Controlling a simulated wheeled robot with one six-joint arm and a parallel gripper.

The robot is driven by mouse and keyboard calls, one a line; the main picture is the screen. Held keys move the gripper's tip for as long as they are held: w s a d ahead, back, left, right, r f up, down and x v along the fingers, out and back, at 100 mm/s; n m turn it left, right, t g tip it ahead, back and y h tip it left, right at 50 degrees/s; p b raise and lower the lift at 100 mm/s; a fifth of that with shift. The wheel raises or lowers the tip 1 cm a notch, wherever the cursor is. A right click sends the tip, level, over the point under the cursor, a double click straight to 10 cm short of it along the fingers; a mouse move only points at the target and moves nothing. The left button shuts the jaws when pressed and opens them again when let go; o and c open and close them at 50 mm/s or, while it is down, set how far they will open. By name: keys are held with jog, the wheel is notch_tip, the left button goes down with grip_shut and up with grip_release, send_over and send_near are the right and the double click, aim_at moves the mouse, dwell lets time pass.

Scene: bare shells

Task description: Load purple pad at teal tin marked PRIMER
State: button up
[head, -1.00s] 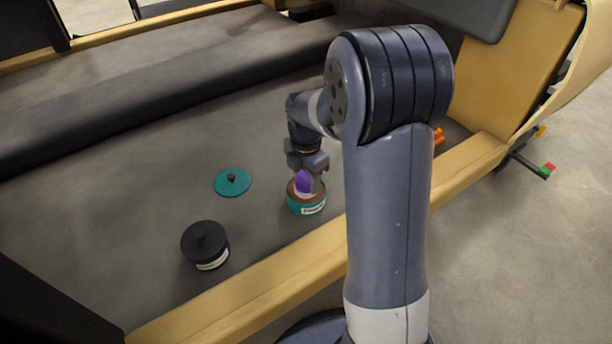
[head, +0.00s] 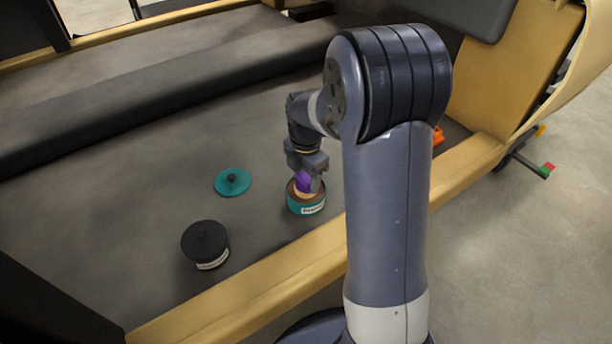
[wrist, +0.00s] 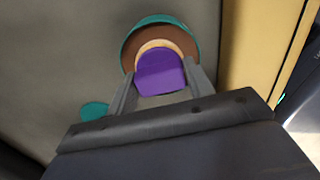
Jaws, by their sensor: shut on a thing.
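The teal tin (head: 307,207) stands open on the dark grey surface near the wooden rail, with a white label on its side and a brown inside. The label's word is too small to read surely. My gripper (head: 306,184) is shut on the purple pad (head: 303,181), which has a pale tan underside. It holds the pad over the tin's mouth. In the wrist view the pad (wrist: 161,72) sits between the two fingers, in front of the brown inside of the tin (wrist: 187,45). Whether the pad touches the inside is unclear.
A teal lid with a dark knob (head: 232,182) lies flat left of the tin. A black lidded tin with a white label (head: 205,246) stands at the lower left. A wooden rail (head: 250,290) runs along the near edge. An orange thing (head: 438,136) is partly behind my arm.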

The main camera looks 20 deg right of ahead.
aim_at(306, 176)
dwell(0.3)
notch_tip(306, 176, up, 7)
jog(key=p, duration=0.6)
jog(key=shift+m, duration=0.3)
dwell(0.6)
